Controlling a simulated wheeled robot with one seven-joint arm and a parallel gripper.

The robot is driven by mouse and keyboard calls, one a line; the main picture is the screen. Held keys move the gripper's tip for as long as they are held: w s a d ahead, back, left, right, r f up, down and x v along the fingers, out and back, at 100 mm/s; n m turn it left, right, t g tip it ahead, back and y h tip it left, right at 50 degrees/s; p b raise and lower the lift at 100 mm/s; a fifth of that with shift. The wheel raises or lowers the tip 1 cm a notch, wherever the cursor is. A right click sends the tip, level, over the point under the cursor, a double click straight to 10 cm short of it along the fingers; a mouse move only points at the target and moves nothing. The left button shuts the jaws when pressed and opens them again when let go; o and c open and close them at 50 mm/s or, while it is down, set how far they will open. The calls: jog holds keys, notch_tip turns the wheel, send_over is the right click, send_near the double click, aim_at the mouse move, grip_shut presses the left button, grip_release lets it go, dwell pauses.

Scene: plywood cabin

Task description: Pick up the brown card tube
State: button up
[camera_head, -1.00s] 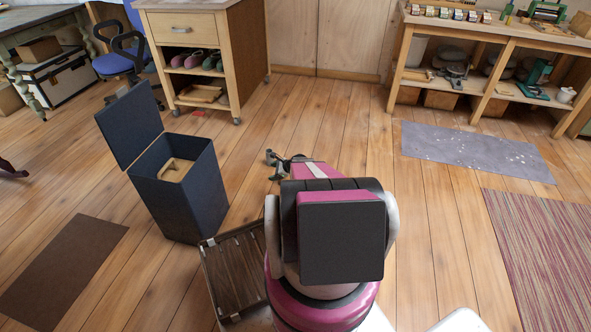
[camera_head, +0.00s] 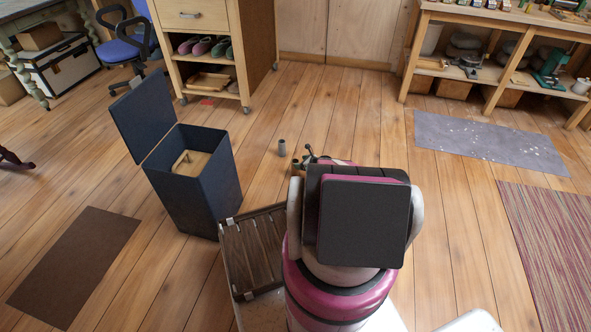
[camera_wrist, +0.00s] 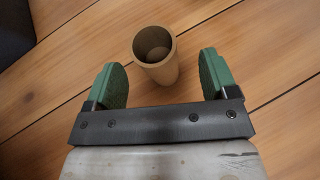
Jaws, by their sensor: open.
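The brown card tube (camera_wrist: 166,72) stands on the wooden floor in the wrist view, its open round end facing the camera. My gripper (camera_wrist: 160,60) is open, with one green finger on each side of the tube in the picture and a visible gap on both sides. The fingers do not touch it; how far below them it stands is hard to tell. In the head view my gripper (camera_head: 310,155) shows small beyond my arm, low over the floor and partly hidden by it. I cannot clearly make out the tube there.
A dark lidded bin (camera_head: 205,190), lid open, holds a light wooden piece (camera_head: 191,162). Floor beyond is clear up to the wooden cabinet (camera_head: 259,50).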

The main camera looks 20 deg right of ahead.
jog(key=x, duration=0.4)
jog(key=shift+a+f, duration=0.15)
jog(key=shift+a, duration=0.3)
jog(key=shift+c, duration=0.3)
jog(key=c, duration=0.9)
jog(key=shift+c, duration=0.2)
